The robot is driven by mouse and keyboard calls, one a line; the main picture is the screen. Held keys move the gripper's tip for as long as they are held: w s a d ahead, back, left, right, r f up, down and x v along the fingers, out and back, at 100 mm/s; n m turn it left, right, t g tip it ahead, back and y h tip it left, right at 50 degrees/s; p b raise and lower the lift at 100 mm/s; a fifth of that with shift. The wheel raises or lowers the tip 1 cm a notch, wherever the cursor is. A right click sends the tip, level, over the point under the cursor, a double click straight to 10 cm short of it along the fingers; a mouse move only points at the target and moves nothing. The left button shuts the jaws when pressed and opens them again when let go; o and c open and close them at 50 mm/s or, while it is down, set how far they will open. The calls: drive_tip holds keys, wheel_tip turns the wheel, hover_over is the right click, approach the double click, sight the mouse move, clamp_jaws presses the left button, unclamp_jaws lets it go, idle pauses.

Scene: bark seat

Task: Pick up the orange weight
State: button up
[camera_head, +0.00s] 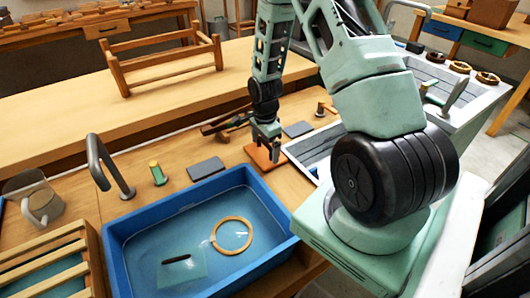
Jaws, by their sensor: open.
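The orange weight (259,156) is a flat rust-orange slab lying on the wooden worktop, just behind the blue basin. My gripper (269,150) points down right over the weight and hides part of it. Its jaws are open, and its fingertips are at or very near the slab. I cannot tell whether they touch it or stand around any raised part of it.
Grey slabs lie left (206,168) and right (298,129) of the weight. A blue basin (118,255) holds a wooden ring (232,235). A pale tray (312,172) is close on the right.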

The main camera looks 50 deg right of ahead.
drive_tip(key=shift+f, duration=0.1)
drive_tip(key=c, duration=1.3)
wheel_tip(320, 180, up, 10)
drive_tip(key=shift+r, duration=0.1)
